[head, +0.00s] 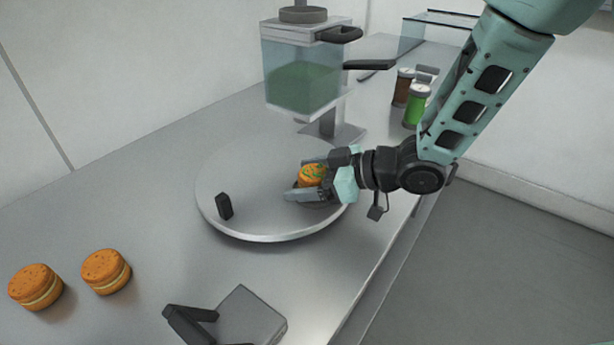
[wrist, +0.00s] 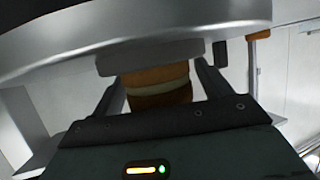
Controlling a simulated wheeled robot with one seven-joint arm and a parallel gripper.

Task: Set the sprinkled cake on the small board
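The sprinkled cake (head: 312,174), an orange round with green specks on top, is on the right part of the big round grey turntable (head: 250,160). In the wrist view the cake (wrist: 158,85) shows two orange layers with a pale filling, against a small grey pad (wrist: 150,58) on the disc. My gripper (head: 305,179) has one finger on each side of the cake. The fingers look slightly apart from it; contact is hard to judge. A flat grey square slab (head: 250,314) at the front, possibly the small board, has a black bracket beside it.
Two plain filled rounds (head: 36,287) (head: 106,271) lie at the left front. A black block (head: 224,206) stands on the turntable's left. A clear dispenser (head: 300,75) with green contents stands behind, and jars (head: 417,105) stand back right. The counter between rounds and turntable is clear.

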